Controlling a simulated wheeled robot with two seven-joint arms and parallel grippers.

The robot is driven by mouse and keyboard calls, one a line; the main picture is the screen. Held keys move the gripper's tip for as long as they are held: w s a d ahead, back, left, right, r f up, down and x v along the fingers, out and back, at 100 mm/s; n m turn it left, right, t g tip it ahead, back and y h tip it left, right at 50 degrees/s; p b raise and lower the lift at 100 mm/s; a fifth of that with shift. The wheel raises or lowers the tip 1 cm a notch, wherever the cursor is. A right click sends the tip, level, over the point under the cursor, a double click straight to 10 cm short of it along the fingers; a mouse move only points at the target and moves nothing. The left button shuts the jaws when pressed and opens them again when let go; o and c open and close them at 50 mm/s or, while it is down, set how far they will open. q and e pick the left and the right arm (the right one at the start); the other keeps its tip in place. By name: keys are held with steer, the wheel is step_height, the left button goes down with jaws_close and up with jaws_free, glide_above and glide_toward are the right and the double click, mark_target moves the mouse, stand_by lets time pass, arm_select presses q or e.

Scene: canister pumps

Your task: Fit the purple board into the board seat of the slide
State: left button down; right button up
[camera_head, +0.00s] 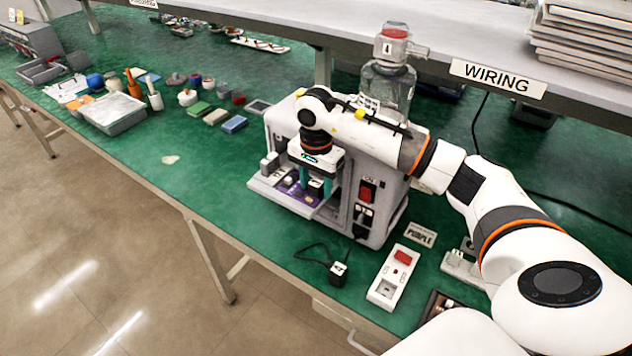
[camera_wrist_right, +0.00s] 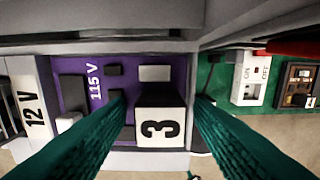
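The purple board (camera_head: 296,192), marked 115 V, lies on the light grey slide (camera_head: 265,187) that sticks out of the pump housing (camera_head: 383,200). It also shows in the right wrist view (camera_wrist_right: 93,110), where a block marked 3 (camera_wrist_right: 160,125) stands at its right part. My right gripper (camera_head: 315,187) points down over the board. In the wrist view its two teal fingers (camera_wrist_right: 160,100) are apart, one on each side of the block, with small gaps showing. I cannot tell whether the board sits fully down in its seat. My left gripper is in no view.
A glass canister (camera_head: 388,88) stands behind the housing. The WIRING shelf (camera_head: 497,77) overhangs behind. Green bench at left front (camera_head: 215,170) is clear.

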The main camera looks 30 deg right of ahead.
mark_target(316, 182)
steer(key=shift+r, duration=0.45)
step_height(316, 182, up, 12)
steer(key=b, duration=0.2)
steer(key=shift+f, duration=0.25)
